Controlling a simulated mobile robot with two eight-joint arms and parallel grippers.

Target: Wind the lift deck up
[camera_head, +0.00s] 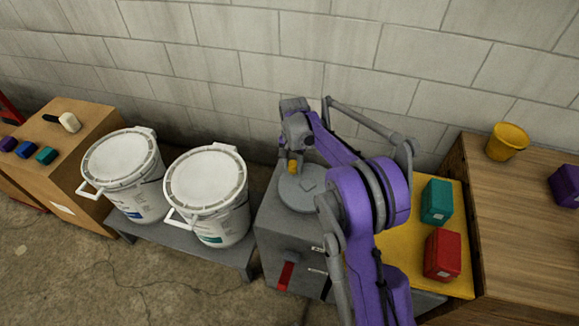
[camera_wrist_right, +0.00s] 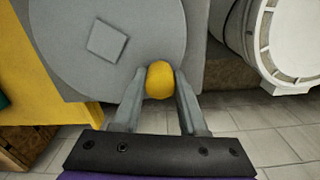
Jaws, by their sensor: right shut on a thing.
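A grey crank disc (camera_head: 300,193) lies on top of a grey housing (camera_head: 290,243) in the middle of the head view. A yellow knob (camera_wrist_right: 160,80) stands near the disc's edge. My right gripper (camera_head: 291,160) is shut on this knob, with one finger on each side in the wrist view. The yellow lift deck (camera_head: 402,260) lies right of the housing, partly hidden behind my purple right arm. A teal box (camera_head: 437,201) and a red box (camera_head: 442,254) stand on it. My left gripper is not in view.
Two white buckets (camera_head: 122,165) (camera_head: 206,187) stand on a low grey bench (camera_head: 160,241) to the left. A wooden bench (camera_head: 525,230) with a yellow cup (camera_head: 506,141) and a purple box (camera_head: 566,186) is at the right. A block wall closes the back.

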